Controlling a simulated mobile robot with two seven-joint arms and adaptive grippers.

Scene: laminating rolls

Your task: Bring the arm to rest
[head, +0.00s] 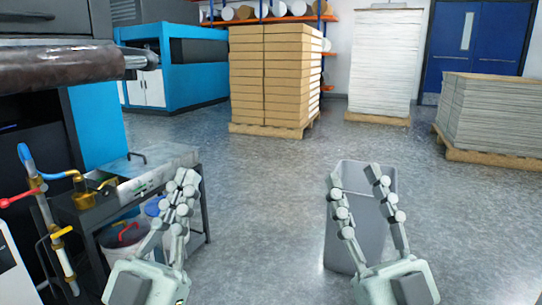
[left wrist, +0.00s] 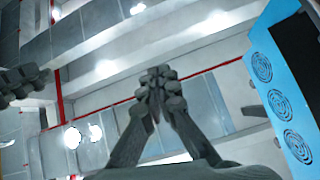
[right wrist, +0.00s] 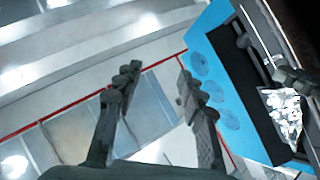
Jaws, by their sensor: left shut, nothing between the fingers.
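My left gripper (head: 184,190) is at the lower left of the head view, pointing up, with its fingers closed together and nothing between them. It also shows shut in the left wrist view (left wrist: 157,80), against the ceiling. My right gripper (head: 357,180) is at the lower right of the head view, pointing up with its fingers spread apart and empty. It also shows open in the right wrist view (right wrist: 155,80). In the head view it overlaps a grey bin standing behind it.
The grey bin (head: 350,228) stands on the floor. A metal bench (head: 150,170) with brass and coloured pipe fittings is at left, with buckets (head: 125,237) below. A dark roll (head: 60,68) juts from the left machine. Pallets of boxes (head: 272,80) and sheets (head: 385,60) stand behind. The middle floor is clear.

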